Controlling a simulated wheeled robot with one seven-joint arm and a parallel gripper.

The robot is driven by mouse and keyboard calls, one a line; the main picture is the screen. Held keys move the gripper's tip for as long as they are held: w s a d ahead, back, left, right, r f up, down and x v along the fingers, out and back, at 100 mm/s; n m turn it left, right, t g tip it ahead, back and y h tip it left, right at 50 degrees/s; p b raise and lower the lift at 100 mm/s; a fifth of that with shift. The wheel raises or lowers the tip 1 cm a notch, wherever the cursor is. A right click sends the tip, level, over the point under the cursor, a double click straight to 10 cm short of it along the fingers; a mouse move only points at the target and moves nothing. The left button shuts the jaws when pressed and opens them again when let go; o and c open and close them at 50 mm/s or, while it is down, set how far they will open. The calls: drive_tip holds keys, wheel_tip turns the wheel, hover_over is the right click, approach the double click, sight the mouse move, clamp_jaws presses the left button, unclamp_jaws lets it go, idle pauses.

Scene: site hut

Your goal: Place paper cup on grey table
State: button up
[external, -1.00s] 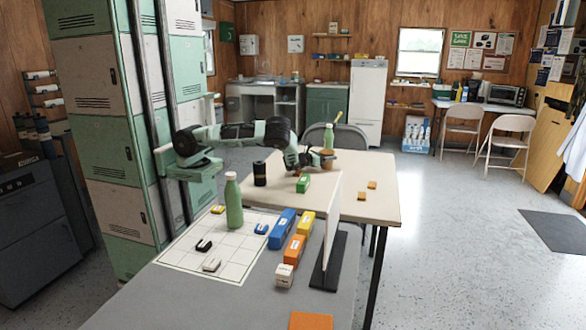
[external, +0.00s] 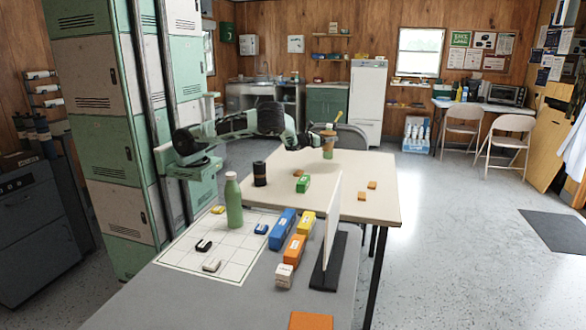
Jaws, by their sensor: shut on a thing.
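My gripper (external: 316,140) is shut on a small brown cup (external: 328,132), which looks like the paper cup. It holds the cup in the air over the far part of the cream table (external: 345,206). The fingers are small and partly hidden in this view.
On the grey table stand a green bottle (external: 233,200), a blue box (external: 282,228), orange and yellow boxes, and a white upright panel (external: 333,222) on a dark foot. A dark cup (external: 260,173) and green block (external: 303,184) are on the cream table. The grey table's front left is clear.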

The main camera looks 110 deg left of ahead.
wheel_tip(320, 180, up, 18)
drive_tip(key=w+d+m+t+h+b, duration=0.1)
drive_tip(key=w+d+m+h, duration=0.1)
drive_tip(key=w+d, duration=0.45)
drive_tip(key=w+d+f+m+t+h, duration=0.1)
drive_tip(key=w+d+h, duration=0.15)
drive_tip(key=d, duration=0.75)
drive_tip(key=w+d+m+t+h+b, duration=0.1)
drive_tip(key=w+d+m+t+h, duration=0.1)
drive_tip(key=w+d, duration=0.5)
drive_tip(key=w+d+m+h+b, duration=0.2)
drive_tip(key=d+m+h, duration=0.35)
drive_tip(key=d, duration=2.55)
drive_tip(key=r+m+g+h+b, duration=0.15)
drive_tip(key=m+g+h, duration=0.45)
drive_tip(key=h, duration=0.7)
hover_over(217, 321)
drive_tip(key=t, duration=0.1)
drive_tip(key=shift+m, duration=0.35)
drive_tip(key=shift+f+b, duration=0.9)
drive_tip(key=shift+f, duration=13.3)
